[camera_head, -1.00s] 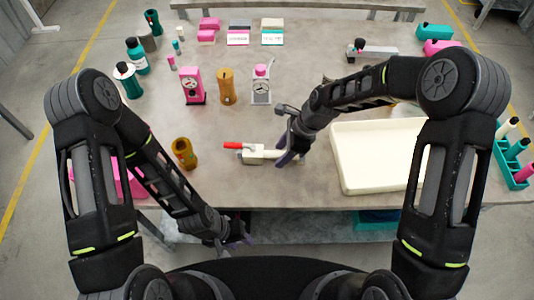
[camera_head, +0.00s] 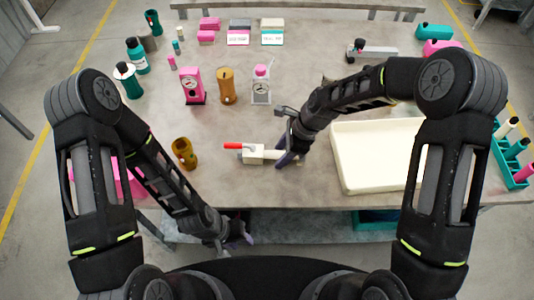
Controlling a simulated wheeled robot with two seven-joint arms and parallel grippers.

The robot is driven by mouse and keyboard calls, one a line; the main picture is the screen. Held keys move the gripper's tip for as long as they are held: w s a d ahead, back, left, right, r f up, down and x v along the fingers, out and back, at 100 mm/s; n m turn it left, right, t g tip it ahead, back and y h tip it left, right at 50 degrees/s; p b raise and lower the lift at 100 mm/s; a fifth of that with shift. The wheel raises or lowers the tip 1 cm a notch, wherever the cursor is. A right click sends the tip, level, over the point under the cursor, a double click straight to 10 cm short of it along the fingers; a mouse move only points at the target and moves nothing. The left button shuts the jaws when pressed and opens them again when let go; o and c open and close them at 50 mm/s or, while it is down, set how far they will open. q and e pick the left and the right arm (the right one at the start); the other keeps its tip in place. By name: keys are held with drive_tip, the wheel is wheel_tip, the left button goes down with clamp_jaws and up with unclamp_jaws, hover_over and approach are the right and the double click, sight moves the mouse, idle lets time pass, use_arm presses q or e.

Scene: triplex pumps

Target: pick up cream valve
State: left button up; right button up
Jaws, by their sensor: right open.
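The cream valve (camera_head: 258,154) lies on the grey table near the front edge, with a red handle (camera_head: 238,146) pointing left. My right gripper (camera_head: 284,152) is open at the valve's right end, with its fingers around or beside that end; I cannot tell if they touch it. The gripper hides part of the valve's right side. My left gripper (camera_head: 240,236) is low, in front of the table's front edge and away from the valve. Whether its jaws are open or shut is unclear.
A cream tray (camera_head: 345,178) stands right of my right gripper. A brown cup-like part (camera_head: 184,153) stands to the left of the valve.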

drive_tip(key=shift+f, duration=0.15)
drive_tip(key=shift+c, duration=0.3)
clamp_jaws()
idle(0.3)
idle(0.9)
